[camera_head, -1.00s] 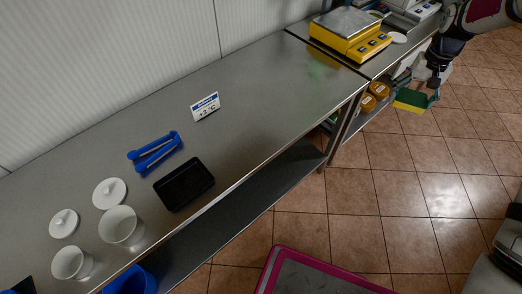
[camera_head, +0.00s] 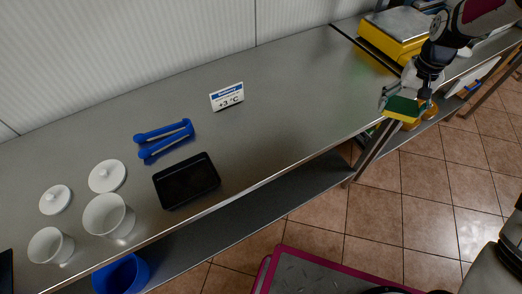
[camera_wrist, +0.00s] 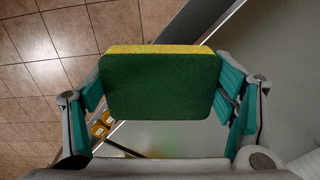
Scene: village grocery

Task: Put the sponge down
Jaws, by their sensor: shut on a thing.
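The sponge (camera_head: 404,108), green on one face and yellow on the other, is held in my gripper (camera_head: 405,100) at the right of the head view. It looks to be in the air near the front edge of the steel counter (camera_head: 290,110). In the wrist view the sponge (camera_wrist: 160,85) sits between the teal finger pads of my gripper (camera_wrist: 162,88), its green face toward the camera. The fingers are shut on its two short ends.
A black tray (camera_head: 187,182), blue tongs (camera_head: 165,137), a temperature sign (camera_head: 227,96), white cups (camera_head: 108,215) and lids (camera_head: 107,176) stand on the counter. A yellow scale (camera_head: 396,38) stands at the far right. The counter's middle is bare.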

